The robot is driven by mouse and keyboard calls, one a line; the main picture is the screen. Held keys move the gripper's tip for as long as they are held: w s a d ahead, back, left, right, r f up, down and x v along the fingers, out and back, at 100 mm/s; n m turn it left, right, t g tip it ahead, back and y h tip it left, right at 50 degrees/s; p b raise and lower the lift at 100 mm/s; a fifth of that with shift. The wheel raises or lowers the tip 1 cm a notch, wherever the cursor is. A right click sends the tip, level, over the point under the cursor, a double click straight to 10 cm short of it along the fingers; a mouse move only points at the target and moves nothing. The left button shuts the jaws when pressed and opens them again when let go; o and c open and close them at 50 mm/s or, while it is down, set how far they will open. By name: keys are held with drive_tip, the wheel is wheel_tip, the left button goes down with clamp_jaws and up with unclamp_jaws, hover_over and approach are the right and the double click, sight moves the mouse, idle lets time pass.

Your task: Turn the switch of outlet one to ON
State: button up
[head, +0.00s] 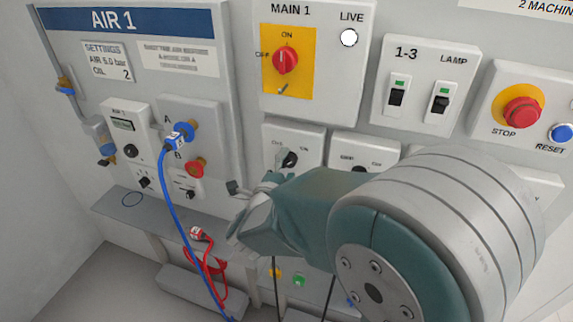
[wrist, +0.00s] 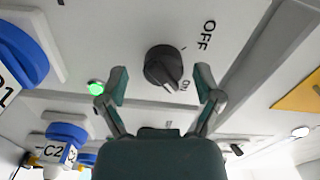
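In the wrist view a round black switch knob (wrist: 163,66) sits on a light grey panel, with OFF and ON printed beside it. Its ridge seems to point towards ON. My gripper (wrist: 160,73) is open, with one finger on each side of the knob in the picture and a visible gap on both sides. Nothing is held. In the head view my gripper (head: 254,196) is at the lower panels, partly hidden by its own wrist. A small black knob (head: 289,158) shows just above it; its lettering is too small to read.
The MAIN 1 red switch (head: 285,59), STOP button (head: 522,111) and AIR 1 panel (head: 180,75) surround the area. A blue hose (head: 166,200) hangs at left.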

drive_tip(key=shift+s+r, duration=0.1)
drive_tip(key=v, duration=1.1)
drive_tip(key=shift+s+a, duration=0.15)
drive_tip(key=shift+s, duration=0.25)
drive_tip(key=shift+w, duration=0.1)
drive_tip(key=w+r+n+g+y, duration=0.2)
drive_tip(key=w+r+n+y, duration=0.2)
drive_tip(key=n+y, duration=0.4)
drive_tip(key=s+d+f+n+g+h, duration=0.1)
drive_tip(key=s+d+f+n+g, duration=0.1)
drive_tip(key=s+d+n+g, duration=0.7)
drive_tip(key=s+d+n, duration=0.2)
drive_tip(key=s+d, duration=0.6)
drive_tip(key=d, duration=0.1)
drive_tip(key=shift+s+d+f+n+h, duration=0.25)
drive_tip(key=shift+s+d+n+h, duration=0.05)
drive_tip(key=shift+s+d+h, duration=0.1)
